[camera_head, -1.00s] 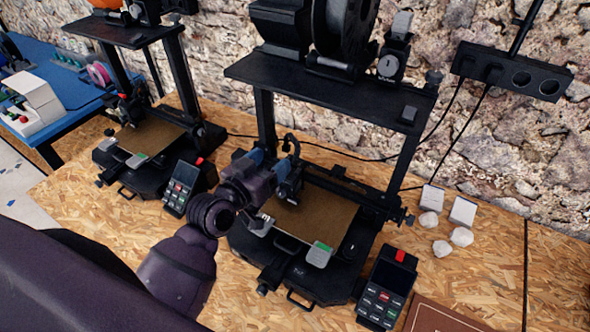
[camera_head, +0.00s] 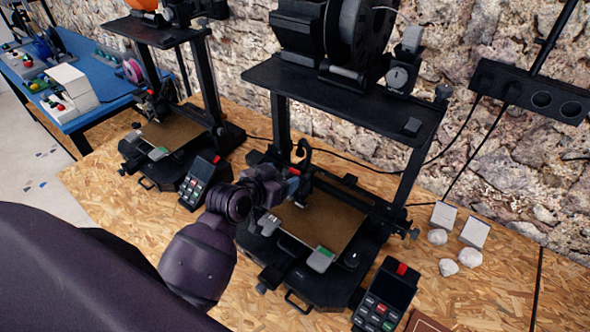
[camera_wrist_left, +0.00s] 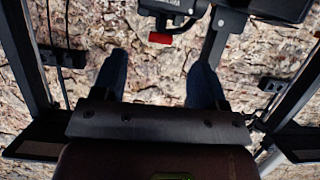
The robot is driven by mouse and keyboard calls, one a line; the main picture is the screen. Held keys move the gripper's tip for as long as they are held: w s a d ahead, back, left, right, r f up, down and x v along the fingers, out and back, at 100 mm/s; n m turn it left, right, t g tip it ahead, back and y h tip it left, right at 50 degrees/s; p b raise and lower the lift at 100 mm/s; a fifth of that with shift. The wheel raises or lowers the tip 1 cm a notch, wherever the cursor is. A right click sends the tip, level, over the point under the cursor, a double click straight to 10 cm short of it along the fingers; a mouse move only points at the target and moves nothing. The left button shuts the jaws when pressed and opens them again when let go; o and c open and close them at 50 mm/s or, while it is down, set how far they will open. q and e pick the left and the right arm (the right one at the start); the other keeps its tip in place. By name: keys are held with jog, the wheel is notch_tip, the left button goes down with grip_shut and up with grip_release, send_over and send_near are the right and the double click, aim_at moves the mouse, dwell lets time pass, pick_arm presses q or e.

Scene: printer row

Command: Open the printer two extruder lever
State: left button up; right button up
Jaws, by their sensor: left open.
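The nearer black printer (camera_head: 330,222) stands in the middle of the head view. Its print head carries a small red part, likely the extruder lever (camera_head: 293,171), which also shows as a red tab (camera_wrist_left: 160,38) under the dark print head in the left wrist view. My left gripper (camera_head: 272,180) is at the left side of this print head. In the left wrist view its two blue fingers (camera_wrist_left: 158,78) are spread with nothing between them. The red tab lies beyond the fingertips, between their lines, apart from both. My right gripper is in neither view.
A second printer (camera_head: 172,135) with its control box (camera_head: 200,180) stands to the left. The nearer printer's uprights and top shelf (camera_head: 345,95) frame the space around my gripper. A control box (camera_head: 385,295) stands front right. White blocks and lumps lie on the right.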

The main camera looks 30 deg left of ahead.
aim_at(293, 171)
pick_arm(q)
jog(key=x, duration=0.6)
jog(key=shift+w, duration=0.2)
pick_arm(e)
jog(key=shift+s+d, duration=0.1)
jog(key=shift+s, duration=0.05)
